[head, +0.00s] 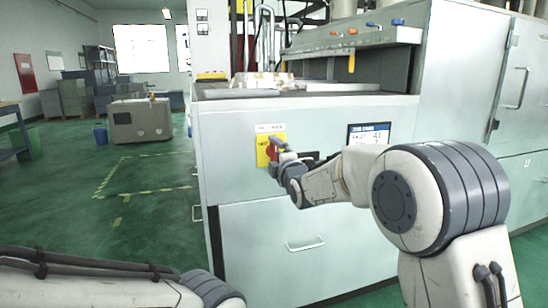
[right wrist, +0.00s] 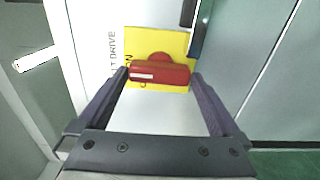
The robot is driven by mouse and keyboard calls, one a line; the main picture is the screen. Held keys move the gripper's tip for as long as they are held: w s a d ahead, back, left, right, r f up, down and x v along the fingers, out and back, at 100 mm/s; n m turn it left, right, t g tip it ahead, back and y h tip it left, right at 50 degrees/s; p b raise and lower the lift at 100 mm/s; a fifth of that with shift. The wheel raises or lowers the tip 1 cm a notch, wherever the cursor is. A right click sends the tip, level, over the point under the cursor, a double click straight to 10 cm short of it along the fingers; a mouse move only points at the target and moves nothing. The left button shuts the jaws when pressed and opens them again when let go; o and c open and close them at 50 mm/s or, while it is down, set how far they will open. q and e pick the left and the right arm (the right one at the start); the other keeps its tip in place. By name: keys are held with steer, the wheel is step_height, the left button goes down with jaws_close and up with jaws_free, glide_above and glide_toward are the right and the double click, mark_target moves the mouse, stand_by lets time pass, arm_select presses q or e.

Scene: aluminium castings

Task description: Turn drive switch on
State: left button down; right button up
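The drive switch is a red rotary handle (right wrist: 160,73) on a yellow plate (right wrist: 172,42), on the machine's pale front panel. In the head view the yellow plate (head: 262,151) is partly hidden by my right gripper (head: 279,152). In the right wrist view my right gripper (right wrist: 159,76) is open, one fingertip by each end of the handle. I cannot tell whether they touch it. The handle lies crosswise to the line of the printed "DRIVE" label (right wrist: 112,52). My left arm shows at the lower left of the head view; its gripper is out of view.
A small display (head: 369,134) sits on the panel right of the switch. A drawer with a handle (head: 306,244) lies below. A grey cabinet (head: 140,121) stands at the back left. The green floor (head: 150,215) left of the machine is clear.

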steer(key=v, duration=1)
steer(key=shift+s+p, duration=0.2)
steer(key=shift+p, duration=0.15)
steer(key=s+a+f+m+g+h, duration=0.1)
steer(key=s+a+f+m+g, duration=0.3)
steer(key=s+f+m+g, duration=0.75)
steer(key=s+d+f+m+g+h+p, duration=0.1)
steer(key=s+d+f+m+g+h, duration=0.2)
steer(key=s, duration=1.1)
steer(key=s+d+f+g+h, duration=0.1)
steer(key=s+d+f+g, duration=0.3)
steer(key=s, duration=1)
step_height(320, 180, up, 31)
steer(key=a+t+p, duration=0.1)
steer(key=p, duration=3.1)
